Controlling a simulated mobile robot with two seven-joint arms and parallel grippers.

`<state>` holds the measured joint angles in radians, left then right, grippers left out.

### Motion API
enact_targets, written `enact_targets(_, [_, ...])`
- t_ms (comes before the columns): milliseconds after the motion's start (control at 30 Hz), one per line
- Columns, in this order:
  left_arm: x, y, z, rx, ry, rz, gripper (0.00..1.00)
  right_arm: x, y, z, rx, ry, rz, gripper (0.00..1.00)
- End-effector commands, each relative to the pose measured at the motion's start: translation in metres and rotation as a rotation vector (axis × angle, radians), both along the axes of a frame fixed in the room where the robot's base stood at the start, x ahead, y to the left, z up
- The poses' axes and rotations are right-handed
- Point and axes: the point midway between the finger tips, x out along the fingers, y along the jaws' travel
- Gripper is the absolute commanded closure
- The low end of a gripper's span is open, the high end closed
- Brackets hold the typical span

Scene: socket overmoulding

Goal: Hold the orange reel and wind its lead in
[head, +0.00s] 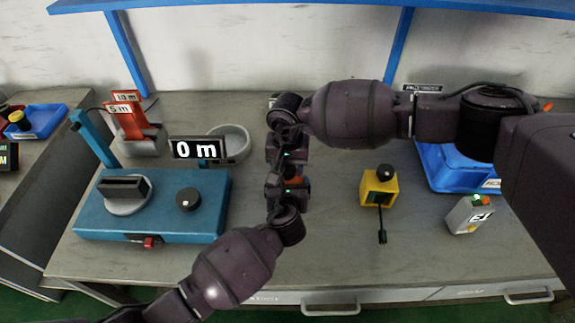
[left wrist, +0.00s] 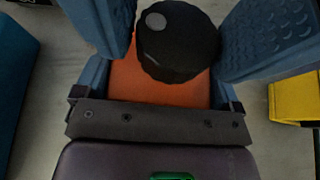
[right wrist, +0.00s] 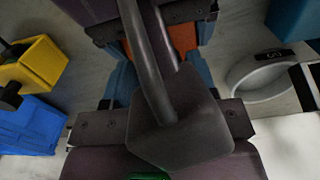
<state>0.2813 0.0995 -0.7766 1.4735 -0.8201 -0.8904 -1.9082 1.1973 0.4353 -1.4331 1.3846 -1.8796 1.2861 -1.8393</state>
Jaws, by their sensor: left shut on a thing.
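The orange reel (head: 291,179) is between my two grippers in the head view and mostly hidden by them. In the left wrist view its orange body (left wrist: 160,82) and black knob (left wrist: 178,42) show. My left gripper (head: 288,188) is shut on its body. My right gripper (head: 288,160) faces it from the far side, with blue fingers close around the knob; I cannot tell whether they grip it. In the right wrist view a dark rod with a flat end (right wrist: 180,125), seemingly the lead and plug, hangs close to the camera and hides much of the right fingers.
A display reading 0 m (head: 196,148) and a round grey dish (head: 234,144) stand left of the grippers, behind a blue machine (head: 155,212). A yellow reel (head: 379,188), a grey box (head: 468,215) and a blue bin (head: 455,170) are right.

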Motion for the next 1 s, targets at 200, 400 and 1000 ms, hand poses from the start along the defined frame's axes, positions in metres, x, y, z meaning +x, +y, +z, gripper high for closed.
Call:
enact_targets(200, [0.0002, -0.0003, 0.0009, 0.0, -0.001, -0.001, 0.37, 0.0, 0.0, 0.0004, 0.0, 0.0, 0.0, 0.78])
enact_targets(400, [0.0002, -0.0003, 0.0008, 0.0, -0.001, -0.001, 0.37, 0.0001, 0.0, 0.0005, 0.0, 0.0, -0.058, 0.78])
enact_targets(1000, [0.0003, -0.0001, 0.0006, 0.0, -0.001, 0.0, 0.37, -0.0001, 0.0002, 0.0004, 0.002, 0.001, -0.416, 0.78])
